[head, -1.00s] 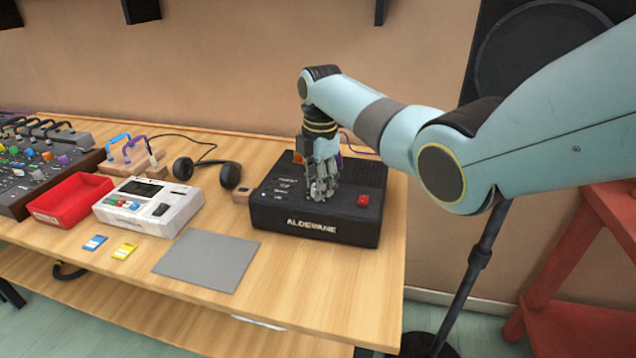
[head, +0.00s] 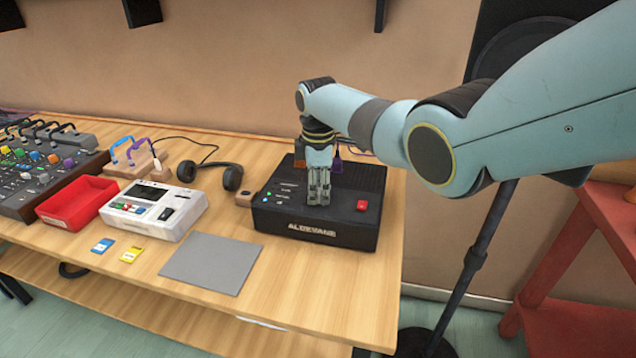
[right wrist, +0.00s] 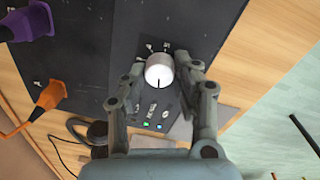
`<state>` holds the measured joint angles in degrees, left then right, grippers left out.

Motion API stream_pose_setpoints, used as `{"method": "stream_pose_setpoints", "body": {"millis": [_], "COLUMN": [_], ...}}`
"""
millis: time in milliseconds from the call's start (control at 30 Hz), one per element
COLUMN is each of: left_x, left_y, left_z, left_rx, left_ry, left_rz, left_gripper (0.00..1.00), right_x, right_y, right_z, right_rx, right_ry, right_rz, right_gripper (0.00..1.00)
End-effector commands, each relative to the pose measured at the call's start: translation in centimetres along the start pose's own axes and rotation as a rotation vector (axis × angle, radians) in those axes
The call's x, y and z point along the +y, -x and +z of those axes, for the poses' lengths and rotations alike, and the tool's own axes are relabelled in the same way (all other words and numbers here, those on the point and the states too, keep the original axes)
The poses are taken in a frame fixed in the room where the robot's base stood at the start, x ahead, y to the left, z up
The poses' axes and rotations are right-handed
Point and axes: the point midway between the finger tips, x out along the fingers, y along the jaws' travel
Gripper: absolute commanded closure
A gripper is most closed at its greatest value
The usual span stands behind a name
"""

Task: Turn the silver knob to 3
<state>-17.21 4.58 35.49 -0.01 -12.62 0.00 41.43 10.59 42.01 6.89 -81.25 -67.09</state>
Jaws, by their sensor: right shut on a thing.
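A dark pointer line on the knob faces the bottom of the right wrist view. The numbers around it are too small to read. My right gripper (right wrist: 160,72) is shut on the knob, one finger on each side. In the head view my right gripper (head: 319,200) points straight down onto the box and hides the knob. My left gripper is not in view.
A red switch (head: 362,205) is right of the gripper on the box. Purple (right wrist: 30,20) and orange (right wrist: 47,97) plugs stick out at its back. Headphones (head: 232,177), a white device (head: 150,210) and a grey mat (head: 212,262) lie left.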

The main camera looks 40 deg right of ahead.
Motion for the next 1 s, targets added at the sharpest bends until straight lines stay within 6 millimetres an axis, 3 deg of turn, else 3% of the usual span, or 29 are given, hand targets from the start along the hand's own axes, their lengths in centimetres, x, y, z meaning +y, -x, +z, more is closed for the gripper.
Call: {"method": "stream_pose_setpoints", "body": {"millis": [400, 1000], "left_x": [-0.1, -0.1], "left_y": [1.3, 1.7], "left_z": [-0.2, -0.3], "left_rx": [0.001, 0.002], "left_ry": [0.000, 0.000], "left_rz": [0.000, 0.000], "left_gripper": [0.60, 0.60], "right_x": [-0.1, -0.1], "right_y": [-0.1, -0.2], "right_z": [0.0, 0.0], "right_rx": [-0.022, -0.050], "right_ry": [-0.394, -0.963], "right_rz": [-0.004, -0.004], "right_gripper": [1.00, 1.00]}}
